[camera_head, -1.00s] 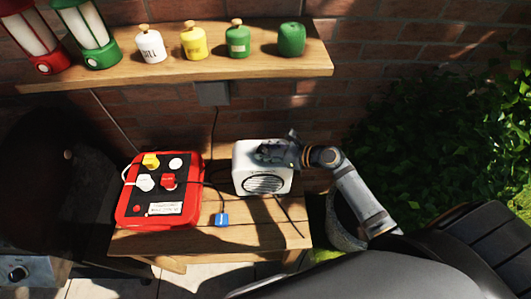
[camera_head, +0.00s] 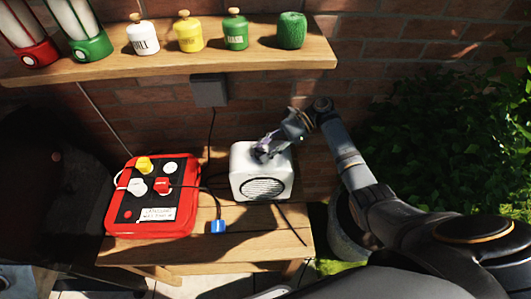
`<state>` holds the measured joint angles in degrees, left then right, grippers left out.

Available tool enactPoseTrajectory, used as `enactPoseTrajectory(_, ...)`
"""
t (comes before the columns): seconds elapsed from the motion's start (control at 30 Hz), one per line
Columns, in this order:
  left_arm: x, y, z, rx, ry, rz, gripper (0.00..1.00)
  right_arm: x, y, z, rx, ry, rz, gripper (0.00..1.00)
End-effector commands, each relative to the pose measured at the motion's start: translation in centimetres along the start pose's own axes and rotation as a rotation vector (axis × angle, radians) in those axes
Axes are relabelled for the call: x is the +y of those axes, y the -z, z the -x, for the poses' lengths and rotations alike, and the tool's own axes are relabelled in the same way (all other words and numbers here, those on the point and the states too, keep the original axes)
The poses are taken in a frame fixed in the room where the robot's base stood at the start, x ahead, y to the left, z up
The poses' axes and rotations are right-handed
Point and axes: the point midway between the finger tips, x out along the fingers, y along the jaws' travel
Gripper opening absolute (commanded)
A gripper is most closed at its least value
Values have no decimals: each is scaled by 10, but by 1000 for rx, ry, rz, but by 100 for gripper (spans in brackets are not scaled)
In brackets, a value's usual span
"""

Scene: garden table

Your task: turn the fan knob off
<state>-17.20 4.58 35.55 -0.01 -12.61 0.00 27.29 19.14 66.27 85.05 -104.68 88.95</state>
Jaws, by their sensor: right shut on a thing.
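The fan (camera_head: 263,174) is a white box with a round dark grille on its front, standing on the wooden table. My right gripper (camera_head: 262,150) is at the top of the fan, shut on what appears to be its knob. The knob is mostly hidden by the gripper's fingers, and its setting cannot be read. My left gripper is not in view.
A red power box (camera_head: 151,214) with several plugs stands left of the fan. A blue plug (camera_head: 218,227) lies on the table (camera_head: 255,240) between them. Above, a shelf (camera_head: 165,64) holds lanterns and canisters. A grill (camera_head: 55,190) is at left, ivy (camera_head: 450,130) at right.

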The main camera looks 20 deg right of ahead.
Motion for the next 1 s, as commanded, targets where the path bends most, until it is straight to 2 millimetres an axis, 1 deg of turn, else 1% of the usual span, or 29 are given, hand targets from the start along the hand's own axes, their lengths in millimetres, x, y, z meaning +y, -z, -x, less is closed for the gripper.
enactPoseTrajectory(0.03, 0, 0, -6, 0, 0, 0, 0, -1, 3, -2, 0, -24, 9, 4)
enactPoseTrajectory(0.3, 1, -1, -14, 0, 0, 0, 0, -2, 2, -1, 1, -126, 49, 4)
enactPoseTrajectory(0.9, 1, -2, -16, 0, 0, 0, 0, -1, 2, -1, 3, -161, 59, 4)
enactPoseTrajectory(0.93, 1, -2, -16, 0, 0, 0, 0, -1, 3, -1, 3, -161, 59, 38)
enactPoseTrajectory(1.0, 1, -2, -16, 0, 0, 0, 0, -1, 2, -1, 3, -160, 59, 48)
